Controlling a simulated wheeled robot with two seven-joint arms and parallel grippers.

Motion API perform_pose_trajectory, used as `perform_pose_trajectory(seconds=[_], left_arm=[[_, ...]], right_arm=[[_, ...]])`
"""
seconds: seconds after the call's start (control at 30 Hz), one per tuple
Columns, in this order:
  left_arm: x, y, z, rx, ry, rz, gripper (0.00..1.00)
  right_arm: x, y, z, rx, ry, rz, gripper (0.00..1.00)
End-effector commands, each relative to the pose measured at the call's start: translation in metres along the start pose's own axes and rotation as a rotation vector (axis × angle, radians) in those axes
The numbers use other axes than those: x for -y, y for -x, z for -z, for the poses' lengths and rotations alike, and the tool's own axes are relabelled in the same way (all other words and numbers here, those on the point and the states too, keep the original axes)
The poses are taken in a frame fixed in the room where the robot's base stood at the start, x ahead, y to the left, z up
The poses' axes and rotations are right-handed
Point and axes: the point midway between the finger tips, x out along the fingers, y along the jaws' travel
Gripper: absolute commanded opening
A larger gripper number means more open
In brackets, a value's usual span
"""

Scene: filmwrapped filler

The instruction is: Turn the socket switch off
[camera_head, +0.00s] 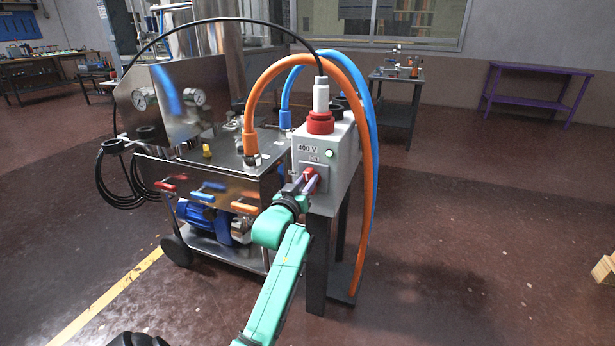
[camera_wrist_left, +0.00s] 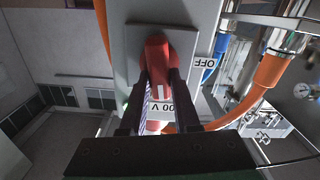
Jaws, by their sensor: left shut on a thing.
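The grey socket box (camera_head: 343,158) stands on a dark post, with a "400 V" label and a lit green lamp (camera_head: 330,154) on its front. A red plug socket (camera_head: 320,123) with a white plug (camera_head: 320,92) sits on its top. The red switch handle (camera_head: 311,178) is on the front plate; the left wrist view also shows this red handle (camera_wrist_left: 157,55) between the fingers. My left gripper (camera_head: 304,186) is shut on it, with one dark finger on each side. An "OFF" label (camera_wrist_left: 204,70) is beside it. My right gripper is out of view.
A steel cart (camera_head: 215,170) with gauges, valves and a blue motor (camera_head: 205,220) stands left of the box. Orange (camera_head: 367,200) and blue hoses arch close around the box. A black cable runs to the plug.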

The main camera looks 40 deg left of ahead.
Motion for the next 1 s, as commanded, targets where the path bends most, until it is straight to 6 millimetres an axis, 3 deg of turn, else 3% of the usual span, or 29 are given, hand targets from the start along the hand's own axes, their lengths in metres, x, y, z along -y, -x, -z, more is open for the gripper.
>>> perform_pose_trajectory(seconds=[0.33,0.7,1.0], left_arm=[[0.003,0.0,0.005,0.006,0.315,0.003,0.0],[0.006,0.0,0.002,0.004,0.666,0.003,0.0],[0.009,0.0,-0.002,0.003,0.95,0.003,0.0]], right_arm=[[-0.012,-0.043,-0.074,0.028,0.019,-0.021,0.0],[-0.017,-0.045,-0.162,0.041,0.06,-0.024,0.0],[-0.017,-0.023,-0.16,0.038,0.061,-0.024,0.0]])
